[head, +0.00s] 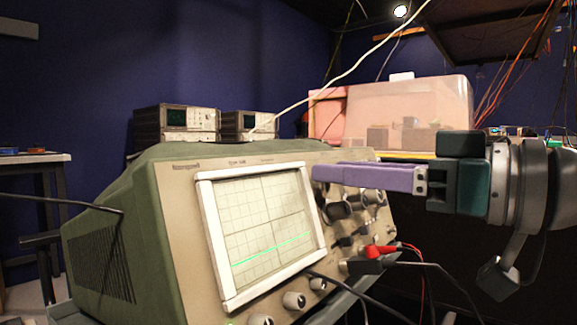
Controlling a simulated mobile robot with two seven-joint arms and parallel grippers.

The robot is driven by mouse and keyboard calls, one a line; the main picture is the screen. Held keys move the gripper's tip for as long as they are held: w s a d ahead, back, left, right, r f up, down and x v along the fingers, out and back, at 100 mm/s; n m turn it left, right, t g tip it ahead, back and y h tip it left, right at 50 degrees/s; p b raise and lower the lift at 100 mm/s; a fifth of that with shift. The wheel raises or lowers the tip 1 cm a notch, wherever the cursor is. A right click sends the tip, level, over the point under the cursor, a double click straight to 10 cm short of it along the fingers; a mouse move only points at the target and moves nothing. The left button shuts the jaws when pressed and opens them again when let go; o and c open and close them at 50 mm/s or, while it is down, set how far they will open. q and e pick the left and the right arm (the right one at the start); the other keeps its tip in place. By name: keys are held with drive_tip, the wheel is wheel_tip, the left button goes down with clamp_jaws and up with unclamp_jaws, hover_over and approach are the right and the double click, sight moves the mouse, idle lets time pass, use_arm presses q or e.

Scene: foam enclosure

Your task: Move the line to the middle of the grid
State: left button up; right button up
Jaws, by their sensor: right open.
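The oscilloscope (185,200) is a green-cased unit with a beige front panel. Its white-framed screen shows a pale grid (250,208). A bright green line (272,250) runs across the lower part of the grid, below the middle. My right gripper (318,173) comes in from the right with purple fingers, seen from the side. It is open, and its tips are just right of the screen's upper right corner, in front of the upper panel. Dark knobs (338,210) show below the fingers; some of the panel is hidden behind them. My left gripper is not in view.
More knobs (293,300) sit below the screen. A red probe plug (380,251) with cables is at the panel's lower right. Two small instruments (188,120) and a pink translucent box (410,105) stand behind. A white cable (345,72) hangs across the upper view.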

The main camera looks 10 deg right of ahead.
drive_tip(key=shift+w+a, duration=0.1)
drive_tip(key=shift+a, duration=0.05)
drive_tip(key=shift+c, duration=0.3)
clamp_jaws()
